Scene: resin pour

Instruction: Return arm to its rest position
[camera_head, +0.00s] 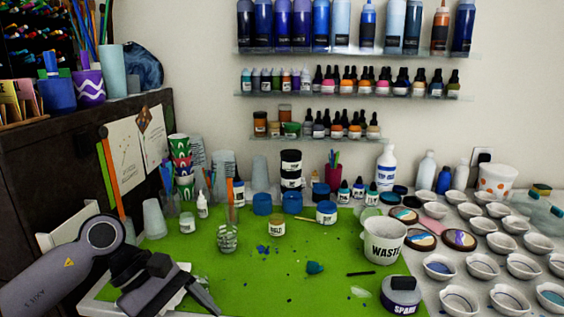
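My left arm comes in from the lower left, with its grey links in front of the green mat (330,262). My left gripper (190,294) is at the mat's front left corner, low in the picture. No object shows in it. Its fingers are dark and partly cut off, so I cannot tell whether they are open or shut. My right arm and gripper are not in view.
A clear cup (228,239) with a stick stands beyond my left gripper. A WASTE cup (383,245) and a SPARE jar (401,296) stand at the mat's right. Several small white bowls (523,266) cover the right side. The mat's front middle is mostly clear.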

